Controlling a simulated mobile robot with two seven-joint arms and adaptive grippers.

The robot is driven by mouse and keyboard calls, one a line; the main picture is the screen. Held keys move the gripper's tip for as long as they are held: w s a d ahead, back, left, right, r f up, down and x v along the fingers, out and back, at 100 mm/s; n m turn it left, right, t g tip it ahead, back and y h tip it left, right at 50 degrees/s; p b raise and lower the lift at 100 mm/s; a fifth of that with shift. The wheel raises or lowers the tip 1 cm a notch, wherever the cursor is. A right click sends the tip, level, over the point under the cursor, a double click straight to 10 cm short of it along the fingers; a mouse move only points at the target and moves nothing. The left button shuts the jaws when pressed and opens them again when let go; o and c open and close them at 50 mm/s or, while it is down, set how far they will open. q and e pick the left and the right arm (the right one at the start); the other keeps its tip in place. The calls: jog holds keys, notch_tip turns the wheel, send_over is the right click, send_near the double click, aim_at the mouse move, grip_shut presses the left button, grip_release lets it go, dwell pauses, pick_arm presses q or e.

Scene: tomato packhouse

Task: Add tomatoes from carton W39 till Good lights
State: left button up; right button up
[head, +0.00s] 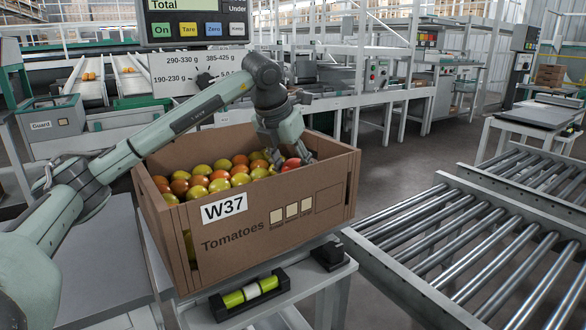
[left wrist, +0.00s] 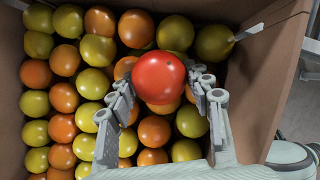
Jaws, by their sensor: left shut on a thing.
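A brown cardboard carton (head: 272,234) labelled W37, not W39, stands in front of me, filled with yellow, green-yellow and orange tomatoes (head: 219,185). No carton marked W39 shows. My left gripper (head: 292,159) reaches down into the right part of the carton. In the left wrist view its fingers (left wrist: 163,82) are closed around a red tomato (left wrist: 158,77), above the other tomatoes. The indicator panel (head: 196,22) reads Total and Under, with On, Tare and Zero buttons; its top is cut off and no Good light shows. My right gripper is out of view.
The carton's side walls (left wrist: 262,75) rise close beside my left gripper. A spirit level (head: 250,292) and a black block (head: 329,256) sit in front of the carton. A roller conveyor (head: 455,235) runs at the right. A weight-range sign (head: 178,74) stands behind the carton.

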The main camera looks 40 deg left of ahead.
pick_arm(q)
jog(key=shift+s+d+f, duration=0.1)
jog(key=shift+s+f, duration=0.05)
jog(key=shift+f, duration=0.4)
jog(key=shift+s+d+f, duration=0.1)
jog(key=shift+f, duration=0.4)
jog(key=o, duration=1)
jog(key=shift+w+a+f+g, duration=0.1)
jog(key=shift+w+f+g, duration=0.1)
jog(key=shift+f+g, duration=0.1)
jog(key=shift+r, duration=0.1)
jog(key=shift+o, duration=0.4)
jog(key=shift+a+r, duration=0.15)
jog(key=shift+r, duration=0.05)
jog(key=shift+c, duration=0.6)
jog(key=shift+c, duration=0.2)
